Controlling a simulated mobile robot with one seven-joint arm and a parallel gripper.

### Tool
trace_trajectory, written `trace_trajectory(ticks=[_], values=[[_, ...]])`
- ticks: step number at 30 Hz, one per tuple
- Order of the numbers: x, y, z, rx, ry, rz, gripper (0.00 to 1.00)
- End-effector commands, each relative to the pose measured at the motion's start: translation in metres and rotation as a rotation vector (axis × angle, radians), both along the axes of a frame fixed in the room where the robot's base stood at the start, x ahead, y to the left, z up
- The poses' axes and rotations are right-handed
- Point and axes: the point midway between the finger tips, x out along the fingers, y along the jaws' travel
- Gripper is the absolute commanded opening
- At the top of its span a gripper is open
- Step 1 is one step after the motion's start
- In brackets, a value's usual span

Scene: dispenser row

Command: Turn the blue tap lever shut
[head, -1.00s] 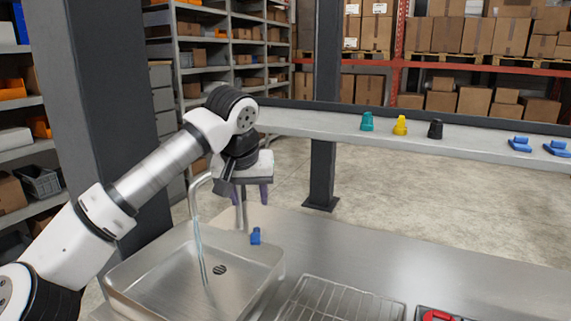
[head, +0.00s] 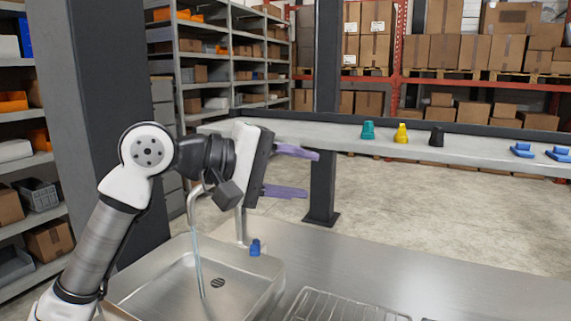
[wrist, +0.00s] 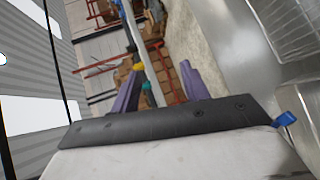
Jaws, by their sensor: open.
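The blue tap lever (head: 255,247) is at the back right corner of the sink, beside the base of the tap (head: 240,225). A thin stream of water (head: 198,262) falls from the spout into the sink (head: 160,284). My gripper (head: 304,172) is open and empty, above and behind the lever in the picture. Its purple fingers point right, well apart from the lever. In the wrist view the open fingers of my gripper (wrist: 162,70) show ahead, and a blue piece, likely the lever (wrist: 285,119), peeks out at the right of the palm.
A wire rack (head: 340,306) lies on the steel counter (head: 400,275) right of the sink. A raised shelf (head: 460,152) behind holds a teal nozzle (head: 368,130), a yellow one (head: 401,134), a black one (head: 436,137) and blue pieces (head: 521,150). The counter's middle is clear.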

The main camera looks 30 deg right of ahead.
Motion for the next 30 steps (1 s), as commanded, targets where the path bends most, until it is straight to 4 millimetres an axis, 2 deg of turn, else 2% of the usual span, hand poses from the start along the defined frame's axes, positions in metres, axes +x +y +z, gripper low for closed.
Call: trace_trajectory(ticks=[9,21,26,29,30], values=[[-0.024,0.026,0.027,-0.171,0.165,-0.037,0.45],[-0.028,0.031,0.032,-0.197,0.193,-0.045,0.45],[-0.038,0.029,0.041,-0.205,0.188,-0.09,0.26],[-0.068,0.031,0.063,-0.231,0.171,-0.218,0.13],[-0.085,0.035,0.076,-0.249,0.16,-0.295,0.07]])
